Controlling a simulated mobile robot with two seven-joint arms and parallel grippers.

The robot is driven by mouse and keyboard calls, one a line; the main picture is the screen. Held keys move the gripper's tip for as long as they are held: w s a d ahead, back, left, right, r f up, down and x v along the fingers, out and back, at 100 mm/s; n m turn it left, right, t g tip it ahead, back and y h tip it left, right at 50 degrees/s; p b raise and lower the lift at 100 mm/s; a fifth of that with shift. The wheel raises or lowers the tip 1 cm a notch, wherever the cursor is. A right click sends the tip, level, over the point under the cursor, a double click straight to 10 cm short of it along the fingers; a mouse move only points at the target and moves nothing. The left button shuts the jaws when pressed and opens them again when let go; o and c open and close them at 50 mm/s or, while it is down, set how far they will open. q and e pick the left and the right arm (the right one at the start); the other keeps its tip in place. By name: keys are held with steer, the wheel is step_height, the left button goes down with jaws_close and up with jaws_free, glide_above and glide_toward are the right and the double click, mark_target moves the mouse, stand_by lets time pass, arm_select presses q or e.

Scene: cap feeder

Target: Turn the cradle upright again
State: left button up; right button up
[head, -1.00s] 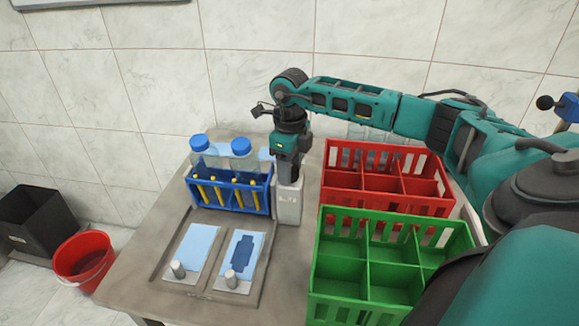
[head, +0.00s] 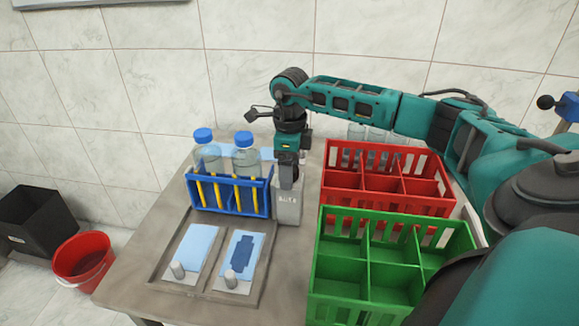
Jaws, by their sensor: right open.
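The cradle is a blue rack (head: 232,210) with yellow bars along its front, on the left half of the table. Two clear bottles with blue caps (head: 203,135) (head: 243,138) stand in it, close to upright. A grey block (head: 287,210) with lettering stands against the cradle's right end. My right gripper (head: 288,178) points down just above this block, beside the cradle's right end. Its jaws are open; whether they touch anything is hidden. My left gripper is not in view.
A red crate (head: 385,205) and a green crate (head: 366,278), both with compartments, stand to the right of the gripper. Two pale plates with grey pegs (head: 177,269) (head: 230,279) lie in front of the cradle. A red bucket (head: 84,258) and dark bin stand on the floor left.

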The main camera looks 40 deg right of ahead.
steer(key=shift+r+p, duration=0.6)
steer(key=shift+r, duration=2.95)
steer(key=shift+f, duration=0.1)
